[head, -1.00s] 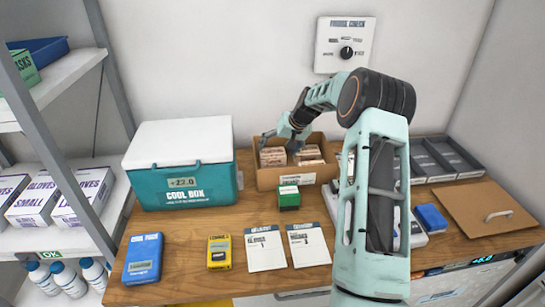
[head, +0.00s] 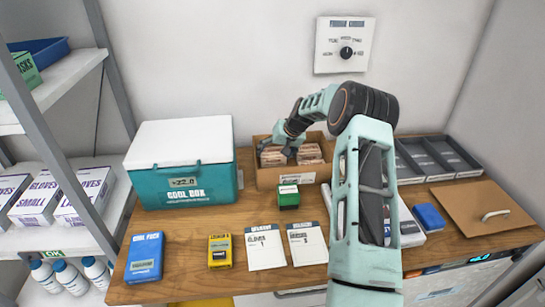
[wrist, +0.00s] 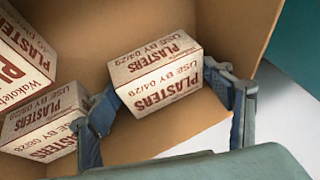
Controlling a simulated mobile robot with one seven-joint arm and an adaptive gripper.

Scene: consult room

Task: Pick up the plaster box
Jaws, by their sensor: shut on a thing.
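An open cardboard carton (head: 266,180) stands against the wall, with several plaster boxes inside. My gripper (wrist: 165,95) reaches down into the carton. Its fingers are shut on a plaster box (wrist: 157,72), one finger on each side. This box is cream with red lettering and reads "USE BY 04/29". It is still inside the carton, close to a wall. Two other plaster boxes, one upper (wrist: 22,48) and one lower (wrist: 42,122), lie to the left in the wrist view. In the head view my gripper (head: 291,153) partly hides the boxes.
A teal cool box (head: 185,180) stands left of the carton. A green box (head: 288,197) sits just in front of it. Two cards, a yellow device (head: 220,250) and a blue cool pack (head: 144,257) lie nearer. Grey trays (head: 440,158) stand at right.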

